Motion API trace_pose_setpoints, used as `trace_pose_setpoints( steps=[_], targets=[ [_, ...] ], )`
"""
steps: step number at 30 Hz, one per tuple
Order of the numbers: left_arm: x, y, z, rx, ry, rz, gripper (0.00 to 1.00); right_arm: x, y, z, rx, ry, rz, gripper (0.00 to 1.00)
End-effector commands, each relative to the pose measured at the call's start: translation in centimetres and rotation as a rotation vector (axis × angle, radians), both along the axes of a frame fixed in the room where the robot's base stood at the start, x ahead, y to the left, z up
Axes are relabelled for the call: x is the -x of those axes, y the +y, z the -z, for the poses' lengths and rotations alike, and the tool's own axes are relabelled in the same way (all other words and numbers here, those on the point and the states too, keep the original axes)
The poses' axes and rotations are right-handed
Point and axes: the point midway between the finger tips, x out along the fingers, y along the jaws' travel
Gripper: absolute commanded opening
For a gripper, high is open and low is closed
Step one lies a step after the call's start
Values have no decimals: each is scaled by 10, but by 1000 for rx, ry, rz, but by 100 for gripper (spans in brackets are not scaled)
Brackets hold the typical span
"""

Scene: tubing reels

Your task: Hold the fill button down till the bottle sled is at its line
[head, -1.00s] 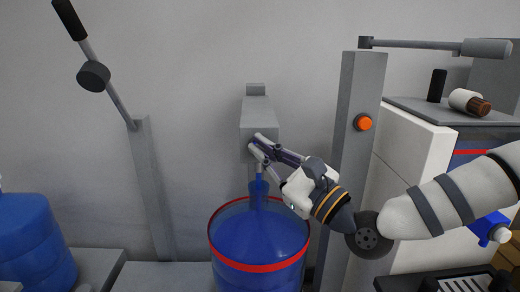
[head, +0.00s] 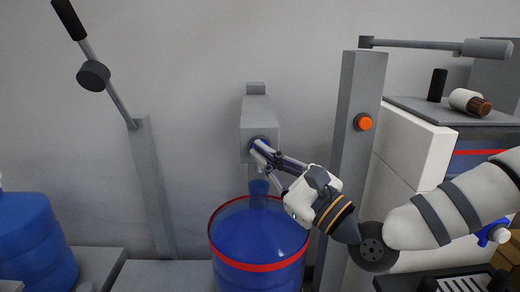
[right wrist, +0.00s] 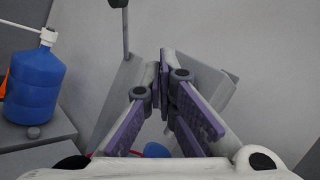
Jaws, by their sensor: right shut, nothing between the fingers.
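A grey dispenser box (head: 258,120) hangs on the wall, with a round dark fill button (head: 263,139) on its front. My left gripper is not in view.
Another blue bottle (head: 35,240) stands at the left. A grey post (head: 357,150) with an orange button (head: 363,122) rises right of the dispenser. A lever (head: 93,76) leans on a post at the left. A grey shelf (head: 455,112) holds small items.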

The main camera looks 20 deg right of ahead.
Motion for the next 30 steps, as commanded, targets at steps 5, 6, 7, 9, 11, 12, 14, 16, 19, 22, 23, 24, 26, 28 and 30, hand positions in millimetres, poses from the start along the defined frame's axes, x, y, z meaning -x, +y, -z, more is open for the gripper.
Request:
trace_pose_setpoints(
  steps=[5, 6, 7, 9, 11, 12, 14, 16, 19, 22, 23, 24, 26, 28, 30],
  targets=[
    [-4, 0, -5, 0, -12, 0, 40, 16, 5, -2, -1, -1, -2, 0],
    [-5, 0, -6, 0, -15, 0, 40, 20, 6, -2, -1, -1, -1, 0],
    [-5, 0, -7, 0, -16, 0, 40, 23, 7, -2, -1, -1, -2, 0],
    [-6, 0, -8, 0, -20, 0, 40, 30, 9, -2, 0, 0, -2, 0],
    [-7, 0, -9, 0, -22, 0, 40, 36, 11, -1, -1, 0, -3, 0],
    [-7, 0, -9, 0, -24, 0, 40, 39, 12, -2, -1, -1, -3, 0],
    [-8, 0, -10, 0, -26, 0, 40, 44, 13, -1, -1, -1, -3, 0],
    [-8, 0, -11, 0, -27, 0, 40, 47, 14, -1, -1, 0, -2, 0],
    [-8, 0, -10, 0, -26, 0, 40, 48, 14, 0, 0, -1, -1, 0],
    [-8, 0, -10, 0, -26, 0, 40, 48, 14, 0, 0, -1, -1, 0],
    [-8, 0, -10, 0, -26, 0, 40, 48, 14, 0, 0, -1, -1, 0],
    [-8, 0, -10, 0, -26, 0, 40, 48, 14, 0, 0, -1, -1, 0],
    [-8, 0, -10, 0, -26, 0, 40, 48, 14, 0, 0, -1, -1, 0],
    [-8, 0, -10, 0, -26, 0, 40, 48, 14, 0, 0, -1, -1, 0],
    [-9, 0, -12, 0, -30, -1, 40, 49, 18, 9, 35, 20, -3, 0]
  ],
)
